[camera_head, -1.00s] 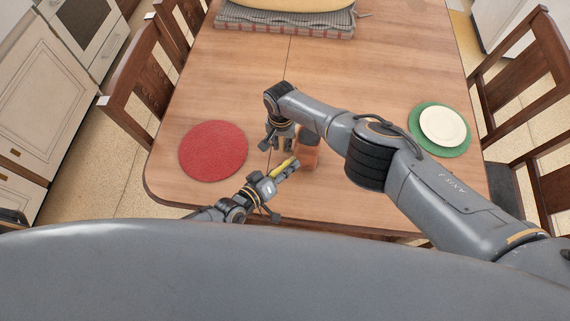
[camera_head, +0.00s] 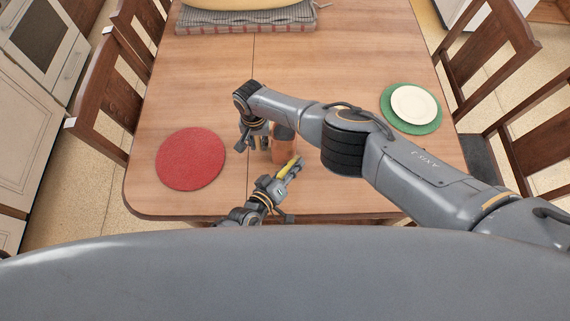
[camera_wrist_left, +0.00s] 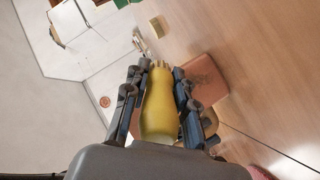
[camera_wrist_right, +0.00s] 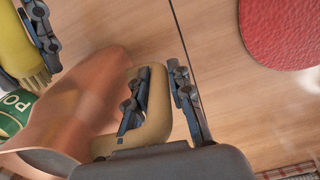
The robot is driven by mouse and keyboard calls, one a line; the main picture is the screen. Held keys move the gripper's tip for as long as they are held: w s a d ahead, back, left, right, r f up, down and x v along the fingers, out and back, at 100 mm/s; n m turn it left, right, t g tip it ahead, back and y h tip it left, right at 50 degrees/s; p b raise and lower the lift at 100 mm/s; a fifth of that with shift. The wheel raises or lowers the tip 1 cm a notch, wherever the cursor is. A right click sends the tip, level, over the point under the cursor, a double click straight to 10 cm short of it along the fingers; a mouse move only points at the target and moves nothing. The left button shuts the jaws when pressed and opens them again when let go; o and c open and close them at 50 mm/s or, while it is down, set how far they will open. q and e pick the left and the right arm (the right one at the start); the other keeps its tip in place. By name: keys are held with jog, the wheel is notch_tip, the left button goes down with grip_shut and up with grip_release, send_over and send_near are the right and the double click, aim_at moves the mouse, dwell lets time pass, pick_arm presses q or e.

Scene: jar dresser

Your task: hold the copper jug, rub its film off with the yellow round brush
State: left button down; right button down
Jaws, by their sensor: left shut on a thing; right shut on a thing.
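The copper jug (camera_head: 284,148) is above the near part of the table; its body fills the left of the right wrist view (camera_wrist_right: 80,100), tilted, with a hazy, paler patch. My right gripper (camera_head: 254,140) is shut on the jug's tan handle (camera_wrist_right: 155,125). My left gripper (camera_head: 288,175) is shut on the yellow round brush (camera_wrist_left: 160,108), at the jug's near side. The brush's bristles (camera_wrist_right: 38,80) face the jug in the right wrist view. I cannot tell whether they touch it. In the left wrist view the jug (camera_wrist_left: 208,80) is partly hidden behind the gripper fingers.
A red round mat (camera_head: 190,159) lies left of the jug. A green mat (camera_head: 428,118) with a cream plate (camera_head: 413,103) lies at right. A yellow dish (camera_head: 235,4) sits on a checked cloth (camera_head: 210,22) at the far edge. A green lettered label (camera_wrist_right: 10,118) shows beside the jug. The table's middle is clear.

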pick_arm(q)
jog(key=shift+a+f, duration=0.2)
jog(key=shift+f, duration=0.4)
jog(key=shift+w+a+f, duration=0.1)
jog(key=shift+w+a, duration=0.05)
jog(key=shift+a, duration=1.7)
jog(key=shift+w+a+f, duration=0.1)
jog(key=shift+w+a, duration=0.05)
jog(key=shift+a, duration=1.65)
jog(key=shift+d+f, duration=0.2)
jog(key=shift+f, duration=0.2)
jog(key=shift+d, duration=1.9)
jog(key=shift+s+d+f, duration=0.1)
jog(key=shift+s+d, duration=0.05)
jog(key=shift+d, duration=0.7)
jog(key=shift+s+d+f, duration=0.1)
jog(key=shift+d, duration=0.7)
jog(key=shift+f, duration=0.4)
jog(key=shift+w+a+f, duration=0.1)
jog(key=shift+w+a, duration=0.05)
jog(key=shift+a, duration=1.7)
jog(key=shift+w+a+f, duration=0.1)
jog(key=shift+a, duration=1.75)
jog(key=shift+d, duration=0.1)
